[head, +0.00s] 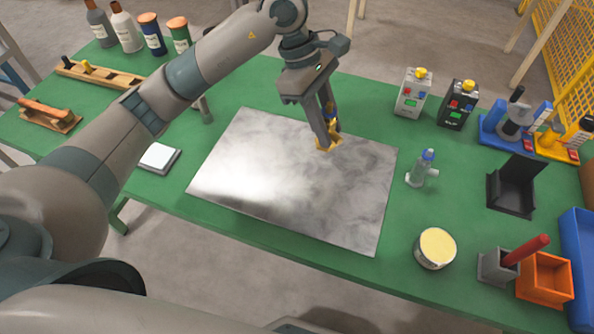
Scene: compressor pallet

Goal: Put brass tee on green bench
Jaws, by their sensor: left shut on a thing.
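My left gripper (327,132) points down over the grey metal sheet on the bench. It is shut on a small golden-yellow piece, the brass tee (323,146), which its fingers partly hide. The tee is over the upper right part of the sheet; I cannot tell whether it touches it. The green bench (285,270) spans the view, with its bare top showing around the sheet. My right gripper is not in view.
The metal sheet (290,215) covers the bench's middle. To its right stand a clear blue-capped bottle (420,170), a tin (435,248), a black holder (512,185) and an orange box (545,280). A white pad (158,157) lies left.

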